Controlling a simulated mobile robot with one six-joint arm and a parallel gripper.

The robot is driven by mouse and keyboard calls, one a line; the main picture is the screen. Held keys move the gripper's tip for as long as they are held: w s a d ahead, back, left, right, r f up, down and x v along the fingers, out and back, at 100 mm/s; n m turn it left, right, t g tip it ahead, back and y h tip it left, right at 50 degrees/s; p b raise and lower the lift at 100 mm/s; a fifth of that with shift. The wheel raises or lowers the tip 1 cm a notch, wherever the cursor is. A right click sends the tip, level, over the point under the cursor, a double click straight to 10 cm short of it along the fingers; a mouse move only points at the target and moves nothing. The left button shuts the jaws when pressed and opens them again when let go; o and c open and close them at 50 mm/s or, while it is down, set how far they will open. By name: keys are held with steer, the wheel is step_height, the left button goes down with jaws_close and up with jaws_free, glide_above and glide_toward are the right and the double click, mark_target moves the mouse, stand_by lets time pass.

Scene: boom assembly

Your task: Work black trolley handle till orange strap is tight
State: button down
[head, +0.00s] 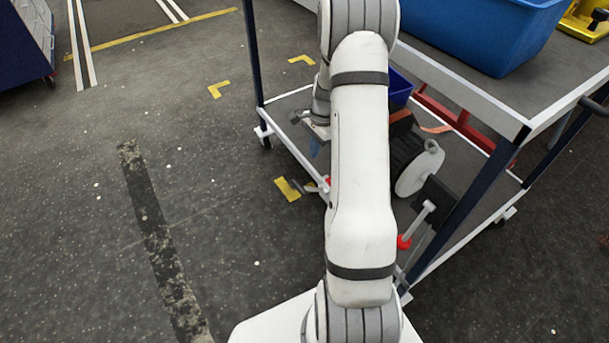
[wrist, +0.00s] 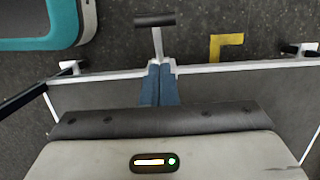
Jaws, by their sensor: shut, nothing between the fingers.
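A black handle grip (wrist: 155,19) on a pale stem sticks out past the white edge of the trolley's lower frame in the wrist view. In the head view a dark handle (head: 298,187) juts from the trolley's left side, near a red part. My gripper (wrist: 160,66) is shut and empty, its blue fingertips at the inner end of the stem; contact cannot be told. In the head view my gripper (head: 314,148) is partly hidden by my arm. The orange strap (head: 437,129) shows briefly beside a black reel with a white disc (head: 420,172); its tension cannot be told.
The trolley's upper shelf (head: 459,83) carries a large blue bin (head: 485,30). A dark blue post (head: 470,190) stands at the near right. A second pale lever (head: 424,212) with a red end sits low beside it. Floor on the left is open, with yellow marks (head: 218,90).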

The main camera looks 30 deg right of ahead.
steer(key=shift+s+d+r, duration=0.1)
steer(key=shift+d+r, duration=0.6)
steer(key=shift+d, duration=0.3)
steer(key=shift+f, duration=0.1)
steer(key=b, duration=0.3)
glide_toward(312, 189)
steer(key=shift+w+a+f, duration=0.25)
steer(key=shift+w+f, duration=0.15)
steer(key=shift+s+a+f+b, duration=0.1)
steer(key=shift+a+f+b, duration=0.5)
steer(key=shift+a, duration=0.4)
steer(key=shift+a+f, duration=0.4)
steer(key=shift+a, duration=0.25)
steer(key=shift+a, duration=0.1)
